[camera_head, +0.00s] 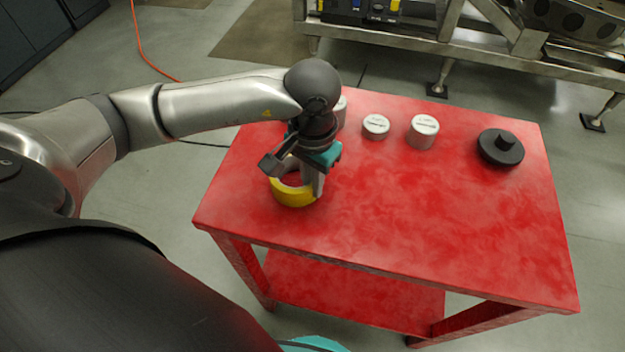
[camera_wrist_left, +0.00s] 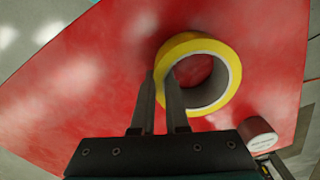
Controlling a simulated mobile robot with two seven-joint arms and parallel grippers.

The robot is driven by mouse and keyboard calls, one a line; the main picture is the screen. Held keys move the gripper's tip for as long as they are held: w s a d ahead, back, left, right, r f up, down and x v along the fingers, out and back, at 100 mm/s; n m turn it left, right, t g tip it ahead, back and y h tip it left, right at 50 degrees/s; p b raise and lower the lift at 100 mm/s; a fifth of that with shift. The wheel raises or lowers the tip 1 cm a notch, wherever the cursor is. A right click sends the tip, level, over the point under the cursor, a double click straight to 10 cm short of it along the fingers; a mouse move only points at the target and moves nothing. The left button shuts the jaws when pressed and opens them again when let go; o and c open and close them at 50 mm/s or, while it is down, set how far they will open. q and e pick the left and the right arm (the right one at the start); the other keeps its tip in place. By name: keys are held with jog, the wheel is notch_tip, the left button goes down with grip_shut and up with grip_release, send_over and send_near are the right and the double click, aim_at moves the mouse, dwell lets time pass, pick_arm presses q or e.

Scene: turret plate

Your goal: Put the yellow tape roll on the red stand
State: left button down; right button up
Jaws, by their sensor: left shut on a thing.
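The yellow tape roll (camera_head: 294,196) is at the left front part of the red stand's top (camera_head: 420,215), its hole facing up. In the left wrist view the roll (camera_wrist_left: 206,44) shows its yellow outside and pale inner core against the red top (camera_wrist_left: 80,85). My left gripper (camera_head: 303,168) points down at the roll. In the left wrist view its fingers (camera_wrist_left: 161,82) straddle the roll's wall and are shut on it. I cannot tell whether the roll touches the top or hangs slightly above it. My right gripper is out of view.
White-topped cylinders (camera_head: 375,127) (camera_head: 423,131) stand at the back of the red top, one more partly hidden behind my left wrist. A black knobbed disc (camera_head: 500,148) sits at the back right. The middle and front right are clear. A metal frame (camera_head: 440,50) stands behind.

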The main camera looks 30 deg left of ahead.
pick_arm(q)
jog(key=shift+f, duration=0.2)
jog(key=c, duration=0.9)
grip_release()
jog(key=shift+r, duration=0.1)
jog(key=shift+r, duration=0.1)
notch_tip(320, 180, up, 12)
jog(key=shift+r+p, duration=0.1)
jog(key=shift+p, duration=0.3)
